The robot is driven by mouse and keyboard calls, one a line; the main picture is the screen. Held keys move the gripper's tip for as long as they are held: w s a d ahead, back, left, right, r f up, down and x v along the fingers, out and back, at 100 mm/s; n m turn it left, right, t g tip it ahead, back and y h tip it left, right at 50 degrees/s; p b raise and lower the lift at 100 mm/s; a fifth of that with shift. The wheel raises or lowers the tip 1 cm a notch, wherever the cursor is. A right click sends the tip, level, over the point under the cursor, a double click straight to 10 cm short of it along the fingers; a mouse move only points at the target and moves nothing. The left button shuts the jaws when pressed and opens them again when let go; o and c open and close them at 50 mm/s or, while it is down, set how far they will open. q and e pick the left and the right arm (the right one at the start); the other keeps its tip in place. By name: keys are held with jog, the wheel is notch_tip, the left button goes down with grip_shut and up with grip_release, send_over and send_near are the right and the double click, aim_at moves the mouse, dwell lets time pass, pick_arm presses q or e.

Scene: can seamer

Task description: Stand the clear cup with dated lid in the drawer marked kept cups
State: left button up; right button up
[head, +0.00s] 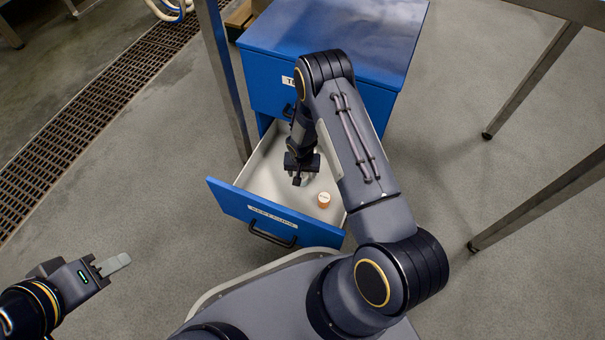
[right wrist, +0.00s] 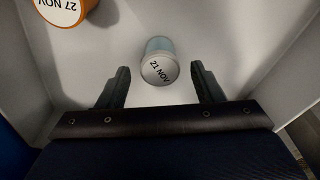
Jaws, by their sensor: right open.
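The clear cup (right wrist: 158,46) with its pale lid dated 21 NOV stands on the drawer's white floor in the right wrist view. In the head view it is mostly hidden by my right gripper. My right gripper (head: 301,178) is down inside the open drawer. Its fingers are open, one on each side of the cup, with gaps visible between them and the cup. The drawer marked kept cups (head: 236,203) is pulled out of the blue cabinet. My left gripper (head: 114,264) is away at the lower left, over the floor, with nothing seen in it; its finger gap is unclear.
An orange cup (head: 324,200) with a lid dated 27 NOV stands in the same drawer, near its front. The blue cabinet (head: 330,35) rises behind the drawer. Metal table legs (head: 224,80) stand on both sides.

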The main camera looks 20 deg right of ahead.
notch_tip(320, 180, up, 8)
jog(key=p, duration=0.2)
jog(key=shift+s+a+r+p, duration=0.2)
jog(key=shift+s+a+p, duration=0.05)
jog(key=shift+s+p, duration=0.2)
jog(key=shift+s, duration=0.1)
